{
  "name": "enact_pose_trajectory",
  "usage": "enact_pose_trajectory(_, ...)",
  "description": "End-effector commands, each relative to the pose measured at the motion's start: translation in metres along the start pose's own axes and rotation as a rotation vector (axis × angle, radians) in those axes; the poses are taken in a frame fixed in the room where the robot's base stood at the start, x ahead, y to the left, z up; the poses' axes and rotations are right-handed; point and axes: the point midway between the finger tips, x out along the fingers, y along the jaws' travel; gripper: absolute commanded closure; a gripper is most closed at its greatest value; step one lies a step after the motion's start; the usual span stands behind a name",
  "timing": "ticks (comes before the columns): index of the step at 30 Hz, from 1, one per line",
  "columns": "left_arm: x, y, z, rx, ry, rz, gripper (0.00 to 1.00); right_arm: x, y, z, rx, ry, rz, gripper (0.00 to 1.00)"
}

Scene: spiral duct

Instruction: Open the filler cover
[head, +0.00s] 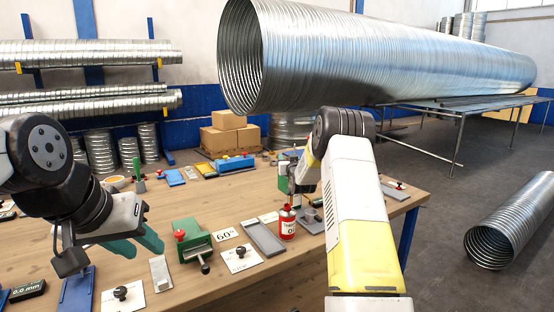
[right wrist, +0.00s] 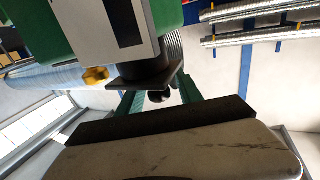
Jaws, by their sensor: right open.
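A green machine (head: 283,181) stands at the table's far right, partly hidden by my right arm. The right wrist view shows a green body (right wrist: 35,30) with a white panel, a dark square flange (right wrist: 150,78) and a yellow knob (right wrist: 96,75). A dark round knob (right wrist: 158,96) shows just beyond the flange. I cannot tell which part is the filler cover. My right gripper (right wrist: 160,98) is open, its green fingers on either side of the dark knob; I cannot tell if they touch it. My left gripper (head: 136,243) is over the table's left part, its green fingers apart and empty.
The wooden table (head: 215,205) holds a red can (head: 287,222), a green clamp-like tool (head: 193,240), a grey tray (head: 264,239) and plates with black knobs. A large spiral duct (head: 380,55) lies behind on a metal stand. Cardboard boxes (head: 230,138) stand beyond the table.

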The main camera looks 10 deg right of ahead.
Motion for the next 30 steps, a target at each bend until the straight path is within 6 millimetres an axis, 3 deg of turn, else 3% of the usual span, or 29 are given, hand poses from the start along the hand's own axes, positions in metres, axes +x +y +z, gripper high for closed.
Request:
enact_pose_trajectory(10,0.0,0.0,0.0,0.0,0.0,0.0,0.64,0.0044,-0.0002,0.0004,0.0,-0.002,0.0,0.59)
enact_pose_trajectory(16,0.0,0.0,0.0,0.0,0.0,0.0,0.64,0.0042,-0.0001,0.0003,0.0,-0.002,0.0,0.99)
enact_pose_trajectory(30,0.0,0.0,0.0,0.0,0.0,0.0,0.64,0.0041,0.0001,0.0003,0.0,-0.001,0.0,1.0)
